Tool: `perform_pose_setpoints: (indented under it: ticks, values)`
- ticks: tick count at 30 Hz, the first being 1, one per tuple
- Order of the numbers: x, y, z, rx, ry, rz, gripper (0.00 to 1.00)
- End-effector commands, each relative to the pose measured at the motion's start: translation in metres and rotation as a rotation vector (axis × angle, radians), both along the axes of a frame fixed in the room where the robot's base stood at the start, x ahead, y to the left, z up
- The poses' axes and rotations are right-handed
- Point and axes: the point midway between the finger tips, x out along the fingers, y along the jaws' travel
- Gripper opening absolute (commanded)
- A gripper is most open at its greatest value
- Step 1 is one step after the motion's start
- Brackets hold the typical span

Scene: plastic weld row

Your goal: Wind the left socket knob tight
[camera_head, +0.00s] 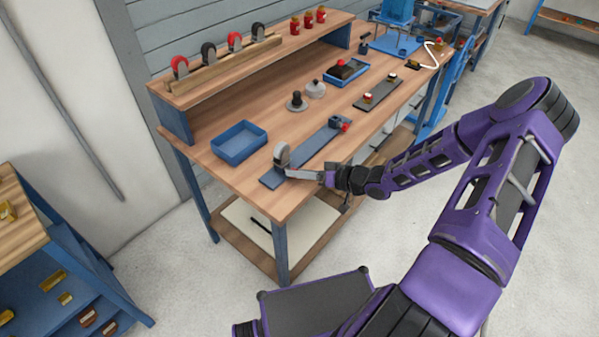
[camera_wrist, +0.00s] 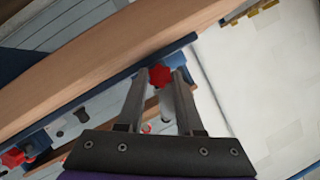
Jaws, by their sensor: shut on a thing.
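A long dark grey plate (camera_head: 306,151) lies along the front of the workbench. At its left end a grey disc (camera_head: 281,156) stands upright at the left socket. My gripper (camera_head: 291,173) reaches in from the right, low at the plate's left end, just in front of the disc. It hides the left knob in the head view. In the wrist view a red lobed knob (camera_wrist: 160,75) sits between the fingertips of my gripper (camera_wrist: 159,80), which are closed on it. At the plate's right end is another socket (camera_head: 334,122) with its red knob (camera_head: 346,127).
A blue tray (camera_head: 239,143) stands left of the plate. Behind are a dark knobbed part (camera_head: 296,101) and a blue tray (camera_head: 346,73) with a dark item. A shelf (camera_head: 225,80) carries several wheels and red jars. The bench front edge runs below my gripper.

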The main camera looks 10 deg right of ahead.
Motion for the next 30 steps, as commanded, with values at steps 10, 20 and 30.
perform_pose_setpoints:
  ticks: [10,20,30]
  values:
    - [0.0006,-0.0010,0.0003,0.018,0.012,-0.002,0.00]
    - [0.0006,-0.0009,0.0004,0.018,0.012,-0.002,0.62]
    - [-0.0005,-0.0019,0.0007,0.017,0.012,-0.001,0.66]
